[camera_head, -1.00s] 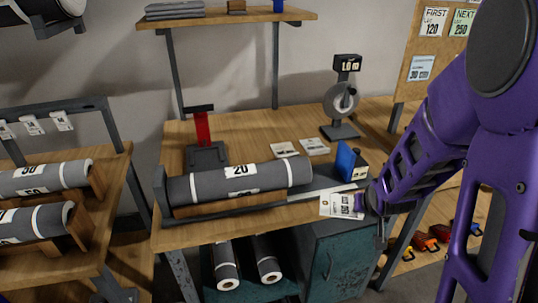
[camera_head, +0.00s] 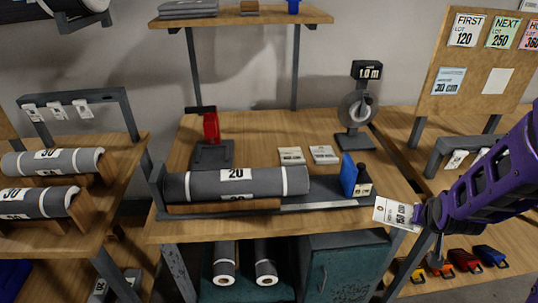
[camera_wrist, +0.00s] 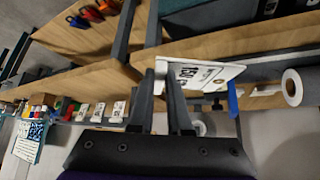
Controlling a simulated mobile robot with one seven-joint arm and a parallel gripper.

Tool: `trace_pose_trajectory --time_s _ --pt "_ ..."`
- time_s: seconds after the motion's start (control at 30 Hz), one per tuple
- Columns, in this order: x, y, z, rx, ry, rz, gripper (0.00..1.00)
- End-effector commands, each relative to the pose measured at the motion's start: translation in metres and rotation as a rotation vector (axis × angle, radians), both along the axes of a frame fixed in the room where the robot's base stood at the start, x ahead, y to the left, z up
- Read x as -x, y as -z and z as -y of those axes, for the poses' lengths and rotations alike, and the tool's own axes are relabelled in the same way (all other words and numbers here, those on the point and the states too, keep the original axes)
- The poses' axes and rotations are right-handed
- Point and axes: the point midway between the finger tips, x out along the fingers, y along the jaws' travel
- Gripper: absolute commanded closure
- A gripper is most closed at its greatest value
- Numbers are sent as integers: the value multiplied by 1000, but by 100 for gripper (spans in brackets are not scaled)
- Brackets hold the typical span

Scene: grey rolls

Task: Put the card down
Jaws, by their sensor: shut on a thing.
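The card (camera_head: 396,214) is white with a small hole and a printed number that looks like 150. My gripper (camera_head: 428,213) is shut on its right edge and holds it near the front right corner of the middle bench. In the wrist view, the card (camera_wrist: 197,76) sticks out to the right from between the dark fingers of my gripper (camera_wrist: 163,78). Its print shows there, tilted. I cannot tell whether it touches the bench edge.
A grey roll marked 20 (camera_head: 235,184) lies on the middle bench (camera_head: 290,228). Two flat cards (camera_head: 307,155) lie behind it, near a blue block (camera_head: 348,175). A tag rack (camera_head: 456,150) stands at right, below a pinboard (camera_head: 455,105) with several cards. Coloured tools (camera_head: 465,260) lie lower right.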

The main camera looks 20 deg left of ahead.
Motion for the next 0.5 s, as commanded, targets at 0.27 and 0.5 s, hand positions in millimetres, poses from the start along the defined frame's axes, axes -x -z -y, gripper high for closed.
trace_pose_trajectory --time_s 0.27,0.5 --pt "0 3 1 0 4 -1 100" --pt "-5 -3 -27 0 -71 0 100"
